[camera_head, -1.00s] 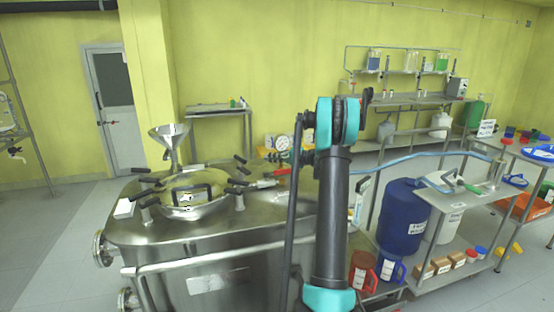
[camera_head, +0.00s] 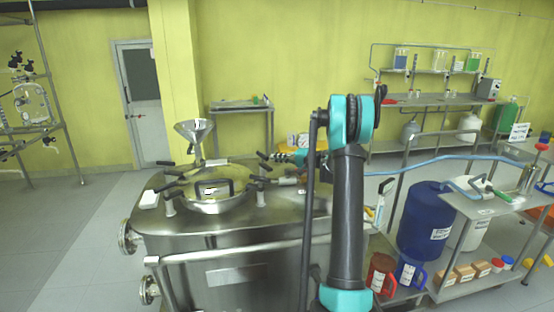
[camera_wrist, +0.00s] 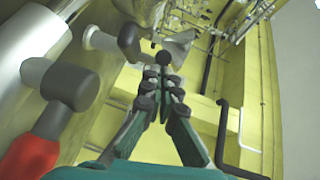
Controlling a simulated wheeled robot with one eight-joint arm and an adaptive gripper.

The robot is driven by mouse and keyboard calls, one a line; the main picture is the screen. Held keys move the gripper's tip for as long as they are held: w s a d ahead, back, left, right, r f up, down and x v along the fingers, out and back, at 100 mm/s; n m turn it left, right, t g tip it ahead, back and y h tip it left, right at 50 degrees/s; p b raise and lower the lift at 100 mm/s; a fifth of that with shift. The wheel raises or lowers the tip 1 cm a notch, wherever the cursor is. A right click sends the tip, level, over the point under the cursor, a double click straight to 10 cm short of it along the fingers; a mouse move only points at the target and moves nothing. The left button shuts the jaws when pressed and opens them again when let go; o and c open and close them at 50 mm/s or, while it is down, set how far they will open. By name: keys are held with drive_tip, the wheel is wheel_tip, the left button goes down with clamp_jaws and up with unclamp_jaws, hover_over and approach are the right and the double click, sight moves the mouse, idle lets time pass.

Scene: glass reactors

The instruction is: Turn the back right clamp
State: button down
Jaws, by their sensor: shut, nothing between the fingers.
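The steel reactor (camera_head: 232,240) stands at centre left with a round lid (camera_head: 217,203) ringed by black-handled clamps. The back right clamp (camera_head: 263,155) shows as a short black handle at the lid's far right edge. My gripper (camera_head: 278,158) comes in from the right just beside that handle; I cannot tell whether they touch. In the wrist view my gripper (camera_wrist: 163,76) is shut and empty, its narrow fingers pointing towards the funnel.
A steel funnel (camera_head: 195,135) rises behind the lid. More clamp handles lie close by, such as the right one (camera_head: 258,180). A red handle (camera_wrist: 30,158) shows at the wrist view's lower left. A blue drum (camera_head: 425,220) and a steel cart (camera_head: 485,207) stand at right.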

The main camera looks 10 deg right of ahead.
sight(270, 169)
drive_tip(key=shift+s+a+m+t+h, duration=0.2)
drive_tip(key=shift+m+t+h, duration=0.4)
drive_tip(key=shift+t, duration=0.2)
drive_tip(key=shift+s+a+m+t+h, duration=0.15)
drive_tip(key=shift+s+m+t+h, duration=0.1)
drive_tip(key=shift+m+t+h, duration=0.65)
drive_tip(key=shift+s+a, duration=0.15)
drive_tip(key=shift+a, duration=0.05)
drive_tip(key=shift+s+a, duration=0.3)
drive_tip(key=shift+a, duration=0.35)
drive_tip(key=shift+s+a, duration=0.3)
drive_tip(key=shift+a, duration=0.3)
drive_tip(key=shift+s+a, duration=0.15)
drive_tip(key=shift+a, duration=1.15)
drive_tip(key=shift+d, duration=0.1)
